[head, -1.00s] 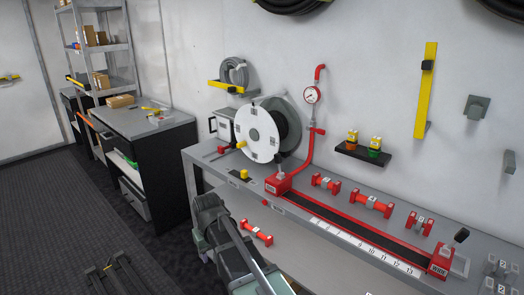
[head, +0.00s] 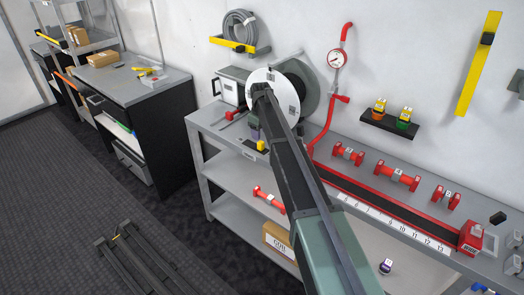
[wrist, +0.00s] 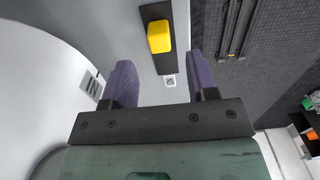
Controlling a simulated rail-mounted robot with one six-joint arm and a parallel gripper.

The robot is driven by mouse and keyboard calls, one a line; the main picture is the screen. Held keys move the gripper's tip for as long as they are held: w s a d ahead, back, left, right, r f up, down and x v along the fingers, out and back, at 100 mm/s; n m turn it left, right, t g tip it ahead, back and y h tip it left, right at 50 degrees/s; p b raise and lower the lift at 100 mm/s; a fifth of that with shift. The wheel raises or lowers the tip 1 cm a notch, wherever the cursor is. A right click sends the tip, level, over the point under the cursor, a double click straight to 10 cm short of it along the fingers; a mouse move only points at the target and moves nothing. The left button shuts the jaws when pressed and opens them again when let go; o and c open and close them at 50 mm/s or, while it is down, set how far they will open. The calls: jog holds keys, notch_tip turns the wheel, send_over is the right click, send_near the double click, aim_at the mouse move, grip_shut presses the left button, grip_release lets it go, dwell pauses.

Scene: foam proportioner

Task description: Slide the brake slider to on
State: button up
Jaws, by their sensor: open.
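In the wrist view the yellow knob (wrist: 160,37) sits partway along the black track (wrist: 166,66), beyond my fingertips. My gripper (wrist: 160,75) is open and empty, its two purple fingers spread to either side of the track's line. They look apart from the knob. In the head view my arm partly hides the gripper. On and off marks cannot be read.
The white reel disc (head: 258,80) stands close to my gripper and fills the left of the wrist view (wrist: 50,75). A red pipe with a gauge (head: 337,59) rises behind. Red fittings (head: 397,177) and a numbered rail (head: 395,227) lie along the bench to the right.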

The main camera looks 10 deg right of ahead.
aim_at(261, 142)
notch_tip(261, 142, down, 7)
jog(key=b, duration=0.4)
jog(key=shift+w+r+b, duration=0.1)
jog(key=shift+b, duration=0.3)
jog(key=shift+r, duration=0.1)
jog(key=shift+r, duration=0.1)
jog(key=shift+c, duration=0.3)
grip_shut()
